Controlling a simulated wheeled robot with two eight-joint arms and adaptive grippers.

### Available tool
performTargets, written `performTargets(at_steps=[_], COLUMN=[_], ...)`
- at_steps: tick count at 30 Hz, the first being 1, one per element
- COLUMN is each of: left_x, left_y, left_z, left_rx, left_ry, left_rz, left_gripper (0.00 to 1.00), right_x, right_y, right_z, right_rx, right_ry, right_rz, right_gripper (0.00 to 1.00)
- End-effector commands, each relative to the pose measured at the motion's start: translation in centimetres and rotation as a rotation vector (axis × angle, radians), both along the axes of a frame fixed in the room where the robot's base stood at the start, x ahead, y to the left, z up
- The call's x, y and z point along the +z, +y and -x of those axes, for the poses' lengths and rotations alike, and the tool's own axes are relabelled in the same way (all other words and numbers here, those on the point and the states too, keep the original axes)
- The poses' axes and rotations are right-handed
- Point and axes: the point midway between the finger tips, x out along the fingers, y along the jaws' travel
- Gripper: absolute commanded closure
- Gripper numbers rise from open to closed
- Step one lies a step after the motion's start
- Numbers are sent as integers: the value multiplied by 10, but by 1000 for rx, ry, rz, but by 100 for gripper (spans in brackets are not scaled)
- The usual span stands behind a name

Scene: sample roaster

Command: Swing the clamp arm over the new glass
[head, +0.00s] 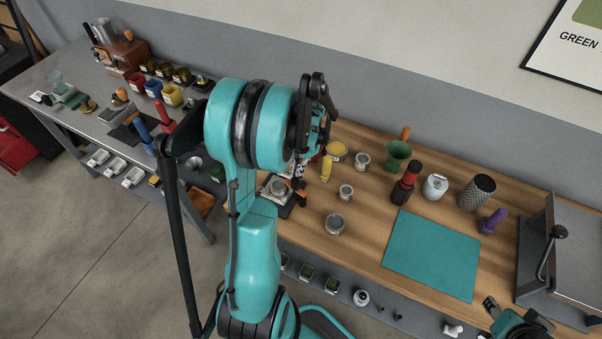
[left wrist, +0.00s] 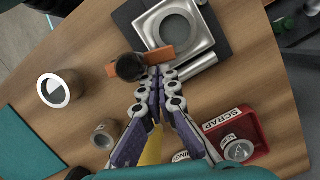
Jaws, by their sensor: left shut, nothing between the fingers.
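In the left wrist view, the clamp arm (left wrist: 165,55) is an orange bar with a dark round knob (left wrist: 131,67) at its left end. It lies across the near edge of a silver fixture with a round ring (left wrist: 205,35) on a dark base. The ring's opening is grey; I cannot tell a glass in it. My left gripper (left wrist: 157,75) is shut and empty, its fingertips right at the bar beside the knob; contact is unclear. In the head view, my left arm partly hides the fixture (head: 279,188). My right gripper (head: 490,303) is at the lower right, its fingers unclear.
A red scrap bin (left wrist: 262,130) holds a round glass piece (left wrist: 238,149). A white-rimmed cup (left wrist: 54,91) and a small metal tin (left wrist: 104,135) stand nearby. A teal mat (head: 432,255) lies bare on the wooden bench, with several cans and tools behind it.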

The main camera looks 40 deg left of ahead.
Motion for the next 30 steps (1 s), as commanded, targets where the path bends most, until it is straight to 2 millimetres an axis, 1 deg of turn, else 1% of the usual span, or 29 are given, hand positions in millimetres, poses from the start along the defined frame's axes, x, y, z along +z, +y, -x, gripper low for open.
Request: performTargets(at_steps=[12,30], left_x=[0,0], left_y=[5,5], left_z=[12,15], left_rx=[-2,-3], left_ry=[0,1], left_rz=[0,0], left_gripper=[100,100], right_x=[-1,-2], right_y=[0,0], right_z=[0,0], right_rx=[0,0], right_ry=[0,0], right_rz=[0,0], right_gripper=[60,60])
